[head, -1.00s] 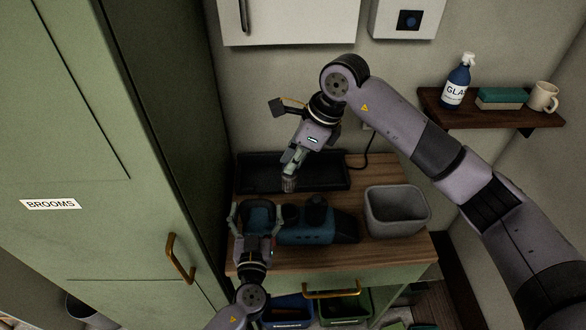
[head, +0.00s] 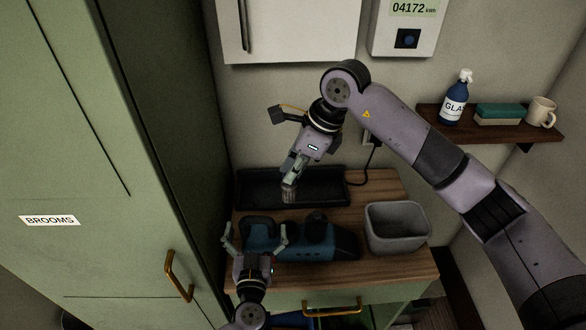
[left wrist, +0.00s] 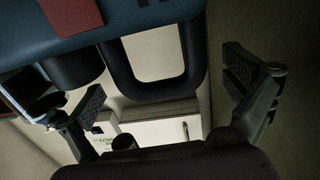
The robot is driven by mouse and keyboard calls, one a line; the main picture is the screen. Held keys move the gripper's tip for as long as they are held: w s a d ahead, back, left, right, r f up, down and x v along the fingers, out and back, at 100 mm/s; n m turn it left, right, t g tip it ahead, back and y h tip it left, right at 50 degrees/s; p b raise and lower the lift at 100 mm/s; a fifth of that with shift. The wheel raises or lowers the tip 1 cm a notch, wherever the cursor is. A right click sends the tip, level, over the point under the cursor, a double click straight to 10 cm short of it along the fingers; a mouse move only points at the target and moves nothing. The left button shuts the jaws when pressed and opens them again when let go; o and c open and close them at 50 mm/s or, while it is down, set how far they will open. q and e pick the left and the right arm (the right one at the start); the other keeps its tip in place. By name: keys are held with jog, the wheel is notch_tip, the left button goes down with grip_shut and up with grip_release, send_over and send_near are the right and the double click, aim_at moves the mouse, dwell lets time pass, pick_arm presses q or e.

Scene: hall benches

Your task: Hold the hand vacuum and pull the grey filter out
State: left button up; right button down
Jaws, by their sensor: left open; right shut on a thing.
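The blue and black hand vacuum (head: 335,240) lies on the wooden top. Its black loop handle is at the left and also shows in the left wrist view (left wrist: 157,85). My left gripper (head: 256,235) is open, its fingers apart on either side of the handle end, with a gap to the handle in the wrist view. My right gripper (head: 289,184) is shut on the small grey filter (head: 288,194), just above and behind the vacuum. The fingers cover part of the filter. In the head view it looks clear of the vacuum body, but the depth between them is hard to judge.
A black tray (head: 330,195) lies behind the vacuum, and a grey bin (head: 397,244) stands to its right. The green cabinet (head: 95,150) rises close on the left.

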pick_arm(q)
jog(key=s, duration=1.2)
jog(key=shift+a, duration=0.3)
jog(key=shift+s, duration=0.1)
